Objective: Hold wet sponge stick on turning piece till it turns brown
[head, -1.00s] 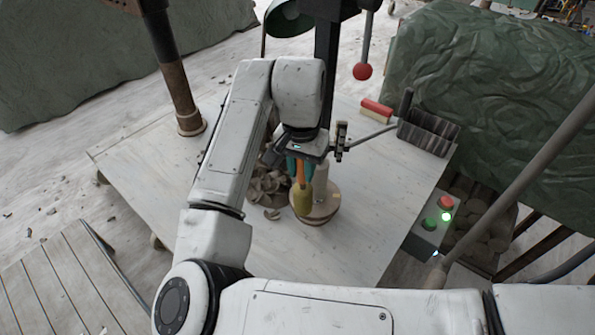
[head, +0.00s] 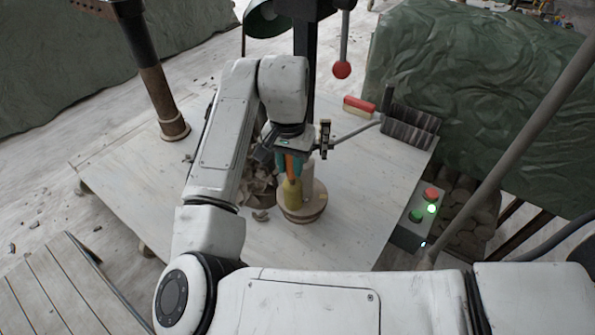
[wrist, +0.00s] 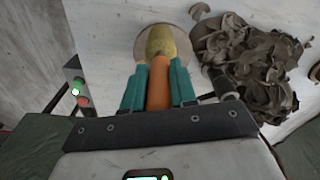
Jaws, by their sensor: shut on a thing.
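My gripper (head: 291,165) has teal fingers and is shut on the orange handle (wrist: 159,90) of the sponge stick. Its yellow sponge end (head: 291,194) points down over the wheel; it also shows in the wrist view (wrist: 160,41). The pale, upright turning piece (head: 308,175) stands on the round wheel (head: 308,215), just right of and behind the sponge in the head view. Sponge and piece overlap in the picture; I cannot tell whether they touch. The piece looks pale, not brown, where visible. In the wrist view the sponge and fingers hide it.
Grey clay trimmings (wrist: 250,65) lie beside the wheel. A control box (head: 410,228) with a lit green lamp and red button stands at the table's right edge. A red block (head: 359,106), dark rack (head: 411,122) and red-knobbed lever (head: 342,70) are behind. The table front (head: 330,250) is clear.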

